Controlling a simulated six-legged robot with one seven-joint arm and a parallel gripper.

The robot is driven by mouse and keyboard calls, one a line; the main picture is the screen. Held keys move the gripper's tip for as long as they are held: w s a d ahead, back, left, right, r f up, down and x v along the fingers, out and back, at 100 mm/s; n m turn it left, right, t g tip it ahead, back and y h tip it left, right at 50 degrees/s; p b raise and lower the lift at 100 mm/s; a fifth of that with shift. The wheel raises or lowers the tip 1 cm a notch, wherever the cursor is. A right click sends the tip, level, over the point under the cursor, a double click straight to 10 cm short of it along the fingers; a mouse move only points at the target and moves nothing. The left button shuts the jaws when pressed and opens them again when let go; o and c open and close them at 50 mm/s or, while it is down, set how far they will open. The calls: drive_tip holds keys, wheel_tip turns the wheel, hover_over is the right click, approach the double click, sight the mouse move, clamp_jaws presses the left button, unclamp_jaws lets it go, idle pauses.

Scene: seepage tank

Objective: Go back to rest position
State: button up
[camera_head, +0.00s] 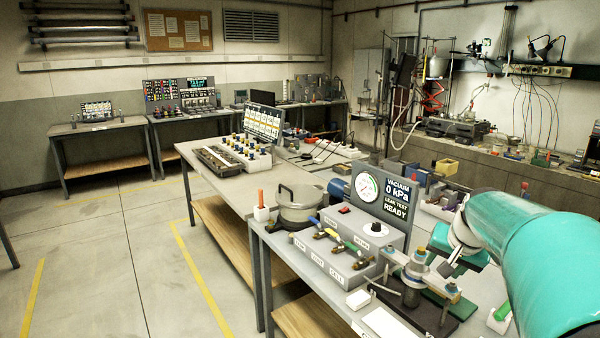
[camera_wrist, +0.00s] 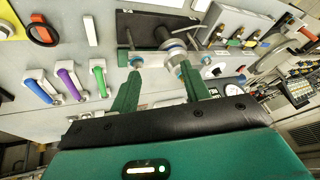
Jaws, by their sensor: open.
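My gripper (camera_wrist: 158,72) shows in the wrist view with its two green fingers apart. No object is held between them. Beyond the fingertips lies a metal clamp fixture (camera_wrist: 172,45) with a blue-ringed post on a dark base; I cannot tell whether the fingers touch it. In the head view my teal arm reaches in from the right over the bench, and the clamp fixture (camera_head: 413,276) stands below and left of its far end. The fingers are not clear in the head view.
The near bench (camera_head: 277,262) carries a valve box (camera_head: 335,262) with coloured handles, a vacuum gauge panel (camera_head: 385,207) reading 0 kPa, and a metal pot (camera_head: 299,208). More benches stand behind. Open floor with yellow lines lies at left.

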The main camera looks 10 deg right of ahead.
drive_tip(key=s+a+r+n+y, duration=0.15)
drive_tip(key=s+a, duration=0.25)
drive_tip(key=a, duration=0.5)
drive_tip(key=s+a+f+n+h, duration=0.1)
drive_tip(key=s+a+n, duration=0.25)
drive_tip(key=a, duration=0.55)
drive_tip(key=s+a+f+n, duration=0.3)
drive_tip(key=s+a, duration=0.5)
drive_tip(key=s, duration=0.3)
drive_tip(key=shift+a+f+y, duration=0.2)
drive_tip(key=shift+f+y, duration=0.05)
drive_tip(key=shift+y, duration=0.2)
drive_tip(key=shift+c, duration=1.2)
drive_tip(key=shift+d, duration=0.2)
